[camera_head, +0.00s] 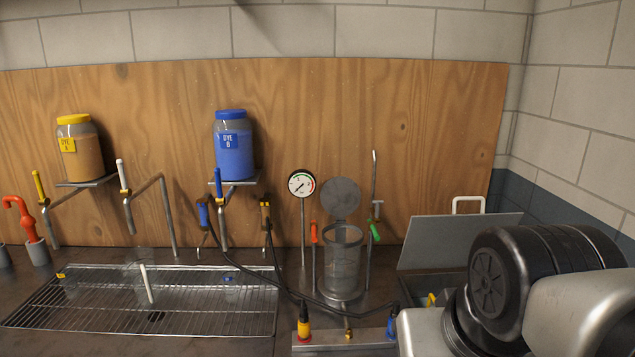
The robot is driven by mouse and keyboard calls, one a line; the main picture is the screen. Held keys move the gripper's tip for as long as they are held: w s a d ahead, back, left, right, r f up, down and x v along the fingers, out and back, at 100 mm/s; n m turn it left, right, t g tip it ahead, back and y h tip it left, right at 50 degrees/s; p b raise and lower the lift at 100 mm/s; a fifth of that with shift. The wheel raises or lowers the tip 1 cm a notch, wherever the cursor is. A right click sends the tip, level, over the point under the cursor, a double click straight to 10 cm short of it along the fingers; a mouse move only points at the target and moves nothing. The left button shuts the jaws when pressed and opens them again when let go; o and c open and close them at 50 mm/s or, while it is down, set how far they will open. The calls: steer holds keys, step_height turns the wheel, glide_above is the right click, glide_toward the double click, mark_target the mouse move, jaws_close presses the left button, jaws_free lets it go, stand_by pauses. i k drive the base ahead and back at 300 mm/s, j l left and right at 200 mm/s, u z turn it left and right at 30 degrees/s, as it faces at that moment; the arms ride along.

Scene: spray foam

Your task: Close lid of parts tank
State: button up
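At the right, a grey flat lid (455,243) with a white handle (468,204) stands tilted up and back, behind an open box-like tank (415,285). Something small and yellow shows inside the box, but my arm hides most of it. A clear cylindrical vessel (343,265) stands left of the box, with its round lid (341,198) raised upright behind the rim. I cannot tell from labels which of the two is the parts tank. My arm fills the lower right corner, in front of the box. My gripper is not visible.
A wire rack (150,305) lies at left. A yellow-lidded jar (80,148) and a blue jar (233,145) sit on raised shelves. Black hoses (255,278) run across the counter to a fitting bar (345,338) at front.

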mark_target(443, 241)
steer(key=z, duration=0.75)
steer(key=i+l, duration=0.7)
steer(key=i, duration=0.15)
steer(key=i+u, duration=0.05)
